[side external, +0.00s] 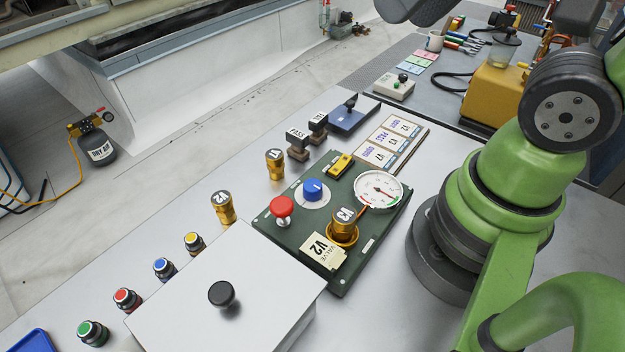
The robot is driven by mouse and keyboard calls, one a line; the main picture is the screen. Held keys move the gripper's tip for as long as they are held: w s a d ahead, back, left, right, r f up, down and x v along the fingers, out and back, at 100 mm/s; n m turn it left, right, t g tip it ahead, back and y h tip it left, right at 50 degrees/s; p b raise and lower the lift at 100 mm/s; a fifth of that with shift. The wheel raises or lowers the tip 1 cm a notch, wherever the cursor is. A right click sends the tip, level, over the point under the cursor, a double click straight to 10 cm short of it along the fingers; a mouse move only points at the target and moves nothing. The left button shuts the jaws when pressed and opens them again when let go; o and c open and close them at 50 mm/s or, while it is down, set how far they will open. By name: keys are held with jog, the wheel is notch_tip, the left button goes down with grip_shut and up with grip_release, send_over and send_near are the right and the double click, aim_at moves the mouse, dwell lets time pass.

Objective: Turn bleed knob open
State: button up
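A dark green panel (292,240) lies on the grey bench. On it a blue knob (313,189) with a white pointer mark sits on a round white dial plate. A red mushroom-shaped knob (282,207) stands just left of it. No readable label tells which of these is the bleed knob. A round white gauge (379,189) with a red needle is at the panel's right. A brass valve piece marked V3 (344,224) stands in a brass ring near a tag reading VALVE V2 (322,252). My gripper is not in view; my green arm rises at the right.
Brass pieces marked V1 (275,164) and V2 (223,207) stand left of the panel. A grey box with a black knob (222,293) stands at the front. Coloured buttons line the left edge. Stamps (297,146), a card tray (394,143) and a yellow pump (493,95) are behind.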

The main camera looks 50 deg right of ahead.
jog(key=shift+o, duration=0.3)
jog(key=w+a+f+n+g, duration=0.2)
jog(key=w+f+n+g, duration=0.2)
jog(key=n, duration=0.7)
notch_tip(320, 180, down, 3)
jog(key=shift+w+r+n+h, duration=0.2)
jog(key=shift+w+n+h, duration=0.15)
jog(key=shift+w, duration=0.8)
jog(key=n+g+h, duration=0.2)
jog(key=n+g, duration=0.1)
jog(key=n, duration=0.8)
send_over(312, 185)
jog(key=shift+y, duration=0.25)
jog(key=f, duration=1)
jog(key=shift+w+f, duration=0.2)
jog(key=shift+f, duration=0.2)
notch_tip(312, 185, down, 9)
jog(key=shift+s, duration=0.15)
jog(key=c, duration=0.9)
